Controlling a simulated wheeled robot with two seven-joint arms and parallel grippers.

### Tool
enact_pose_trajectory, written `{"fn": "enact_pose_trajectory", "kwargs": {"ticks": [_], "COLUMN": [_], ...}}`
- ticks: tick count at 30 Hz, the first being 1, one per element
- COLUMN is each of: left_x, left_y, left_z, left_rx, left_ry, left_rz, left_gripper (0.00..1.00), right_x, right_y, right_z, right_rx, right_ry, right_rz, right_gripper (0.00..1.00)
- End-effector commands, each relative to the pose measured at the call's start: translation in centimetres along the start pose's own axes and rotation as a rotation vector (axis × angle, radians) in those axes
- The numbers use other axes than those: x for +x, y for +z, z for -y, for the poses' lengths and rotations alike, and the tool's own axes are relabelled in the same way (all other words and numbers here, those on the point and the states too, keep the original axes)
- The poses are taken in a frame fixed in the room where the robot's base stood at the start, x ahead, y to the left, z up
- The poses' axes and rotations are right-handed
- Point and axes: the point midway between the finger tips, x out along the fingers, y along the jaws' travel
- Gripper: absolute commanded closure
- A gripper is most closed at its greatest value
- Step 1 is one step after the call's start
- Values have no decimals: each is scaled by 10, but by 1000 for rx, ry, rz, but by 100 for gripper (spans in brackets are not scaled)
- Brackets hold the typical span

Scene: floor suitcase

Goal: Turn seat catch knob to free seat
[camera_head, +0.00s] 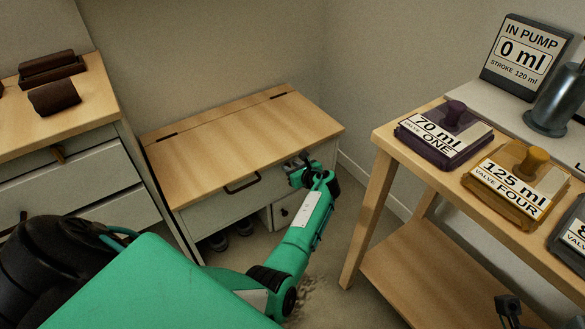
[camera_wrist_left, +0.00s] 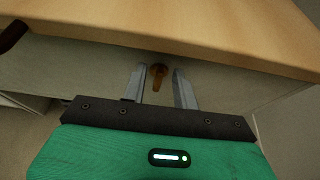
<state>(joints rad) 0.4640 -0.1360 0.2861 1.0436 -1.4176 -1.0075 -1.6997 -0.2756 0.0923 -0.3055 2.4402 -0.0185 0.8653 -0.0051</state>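The seat catch knob (camera_wrist_left: 157,76) is a small brown-orange knob on the white front of the bench, just under the edge of the wooden seat. In the head view it is hidden by my left gripper. The seat (camera_head: 235,135) is a hinged wooden lid, lying flat on the bench. My left gripper (camera_head: 297,167) is at the front right of the bench; in the left wrist view its fingers (camera_wrist_left: 160,88) are apart, one on each side of the knob. I cannot tell whether they touch it. My right gripper (camera_head: 508,306) seems to show partly at the lower right edge.
A dark handle (camera_head: 242,183) is on the bench front. Shoes (camera_head: 228,236) sit under the bench. A drawer cabinet (camera_head: 75,150) stands left. A wooden table (camera_head: 400,145) with labelled valve blocks and a pump display (camera_head: 525,52) stands right, close to my left arm.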

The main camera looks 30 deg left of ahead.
Motion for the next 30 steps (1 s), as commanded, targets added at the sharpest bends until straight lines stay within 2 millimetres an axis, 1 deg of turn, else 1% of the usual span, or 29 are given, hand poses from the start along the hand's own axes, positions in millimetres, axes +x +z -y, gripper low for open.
{"fn": "enact_pose_trajectory", "kwargs": {"ticks": [1,4,11,17,23,30], "left_x": [0,0,0,0,0,2], "left_y": [0,0,0,2,2,-2], "left_z": [0,0,0,-2,-6,-12], "left_rx": [0,0,-4,-46,-153,-351], "left_ry": [0,0,-2,-20,-65,-147], "left_rz": [0,0,0,2,2,3], "left_gripper": [81,100,100,100,100,100], "right_x": [0,0,1,4,1,-8], "right_y": [0,0,0,-1,2,2], "right_z": [0,0,0,0,0,0], "right_rx": [0,1,1,1,2,3], "right_ry": [0,0,0,0,7,11], "right_rz": [0,0,0,1,33,62], "right_gripper": [64,64,64,64,64,64]}}
